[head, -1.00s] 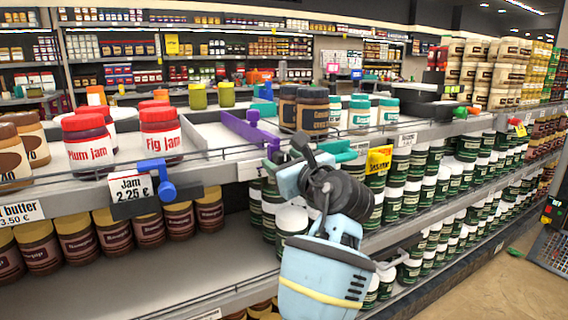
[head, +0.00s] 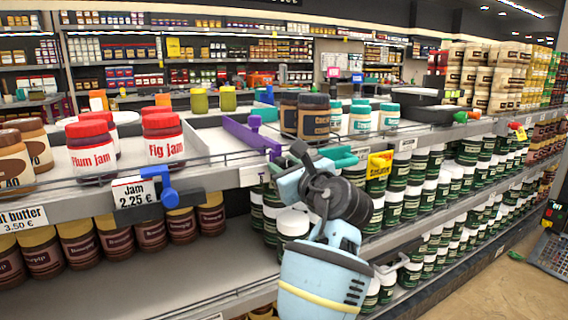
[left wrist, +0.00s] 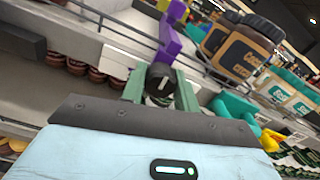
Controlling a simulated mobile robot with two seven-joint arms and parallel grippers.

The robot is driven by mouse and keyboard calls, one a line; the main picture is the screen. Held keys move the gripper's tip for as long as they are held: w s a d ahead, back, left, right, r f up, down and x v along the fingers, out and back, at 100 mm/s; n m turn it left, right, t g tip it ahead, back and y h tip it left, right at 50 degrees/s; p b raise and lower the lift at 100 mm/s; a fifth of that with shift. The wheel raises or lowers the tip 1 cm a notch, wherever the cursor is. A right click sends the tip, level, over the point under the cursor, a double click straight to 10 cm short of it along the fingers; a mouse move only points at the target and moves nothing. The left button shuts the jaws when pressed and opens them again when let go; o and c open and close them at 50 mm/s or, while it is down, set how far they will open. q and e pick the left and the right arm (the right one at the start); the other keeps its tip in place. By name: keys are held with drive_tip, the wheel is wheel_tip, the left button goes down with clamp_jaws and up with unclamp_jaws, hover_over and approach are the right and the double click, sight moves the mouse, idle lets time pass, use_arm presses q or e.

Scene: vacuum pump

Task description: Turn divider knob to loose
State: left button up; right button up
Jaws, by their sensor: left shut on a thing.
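The purple divider (head: 250,135) runs back across the top shelf, between a white tray area and dark-lidded jars. It also shows in the left wrist view (left wrist: 171,35). At its front end is a round black knob (left wrist: 160,82) with a white mark on its face, pointing roughly up. My left gripper (head: 273,170) is at the shelf's front edge, and its body largely hides the knob in the head view. In the left wrist view its two green fingers (left wrist: 160,92) stand on either side of the knob, shut on it. My right gripper is not seen.
A blue divider end (head: 167,188) sticks out by the jam price tag (head: 140,192) on the left. A teal divider part (head: 340,156) and brown jars (head: 313,118) stand close right of my gripper. A wire rail runs along the shelf edge. Red-lidded jam jars (head: 164,140) stand left.

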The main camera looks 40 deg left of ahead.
use_arm(q)
drive_tip(key=shift+r+n+p, duration=0.25)
drive_tip(key=shift+n+p, duration=1.35)
drive_tip(key=shift+p, duration=1.6)
drive_tip(key=shift+n+p, duration=0.35)
drive_tip(key=shift+n, duration=0.05)
drive_tip(key=shift+f+n+p, duration=0.1)
drive_tip(key=shift+n+p, duration=0.35)
drive_tip(key=shift+n, duration=0.55)
drive_tip(key=n, duration=0.2)
drive_tip(key=shift+n+p, duration=0.3)
drive_tip(key=n, duration=0.3)
drive_tip(key=shift+f, duration=0.15)
drive_tip(key=shift+n, duration=1.7)
drive_tip(key=shift+b, duration=0.3)
drive_tip(key=o, duration=1)
